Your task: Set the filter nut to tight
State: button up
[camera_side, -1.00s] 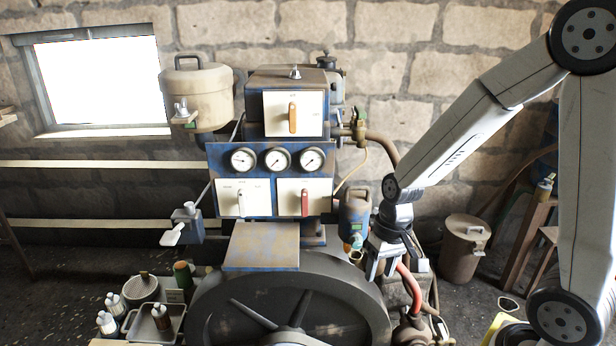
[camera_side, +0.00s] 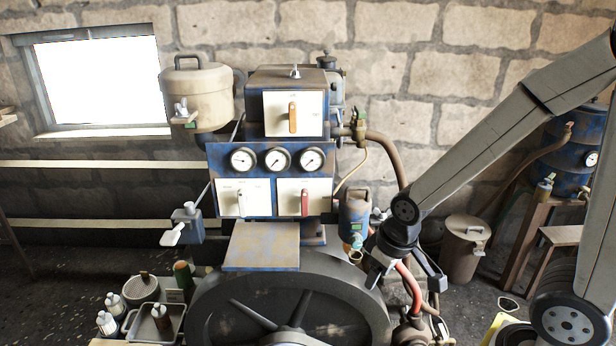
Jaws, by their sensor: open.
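A small blue canister (camera_side: 355,212), which looks like the filter, hangs at the right side of the engine below the brass valve. A small orange-brown fitting (camera_side: 348,247) shows at its lower end and may be the filter nut; it is too small to read its setting. My gripper (camera_side: 398,270) is open, just right of and below the canister, with its jaws angled downward. I see no contact with the canister or fitting. The wrist and jaws hide part of the pipework behind them.
A red hose (camera_side: 411,288) runs beside and below my jaws. The large flywheel (camera_side: 290,310) is at lower left of them. A brown lidded bin (camera_side: 462,248) stands to the right. A brass valve and pipe (camera_side: 358,130) sit above the canister.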

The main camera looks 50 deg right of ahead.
jog(key=shift+o, duration=0.7)
jog(key=n+y, duration=0.3)
jog(key=n, duration=0.6)
send_near(383, 212)
jog(key=shift+s+a+f+t, duration=0.15)
jog(key=shift+f+t, duration=0.15)
jog(key=shift+f, duration=0.15)
jog(key=shift+a+f, duration=0.1)
jog(key=shift+f, duration=0.1)
jog(key=shift+x, duration=3.75)
jog(key=shift+r, duration=0.1)
grip_shut()
